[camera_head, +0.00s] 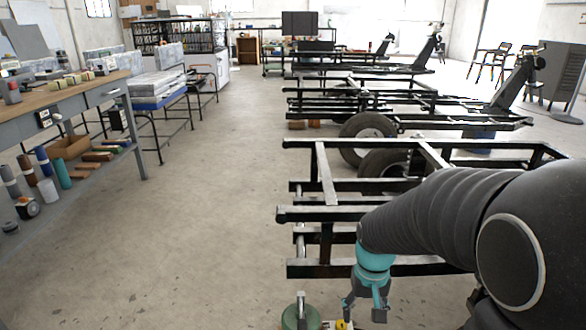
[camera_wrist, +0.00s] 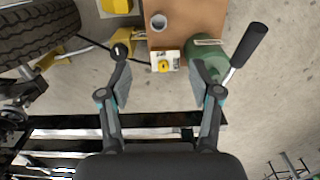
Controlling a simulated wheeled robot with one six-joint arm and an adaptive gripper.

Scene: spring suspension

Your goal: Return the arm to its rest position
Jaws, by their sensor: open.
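My gripper (camera_head: 365,303) hangs from my arm at the lower right of the head view, pointing down. In the wrist view my gripper (camera_wrist: 160,88) is open, its two fingers spread apart with nothing held between them. Past the fingertips are a small white and yellow block (camera_wrist: 165,62) and a green cylinder (camera_wrist: 205,62) with a black-handled lever (camera_wrist: 248,45). The green cylinder also shows at the bottom of the head view (camera_head: 300,317). Whether a fingertip touches the cylinder I cannot tell.
Black metal trailer frames (camera_head: 325,215) with wheels (camera_head: 367,137) stand beside and behind my arm. In the wrist view a tyre (camera_wrist: 38,30) is at upper left and a brown board (camera_wrist: 190,18) at the top. A workbench (camera_head: 80,98) stands left; the middle floor is clear.

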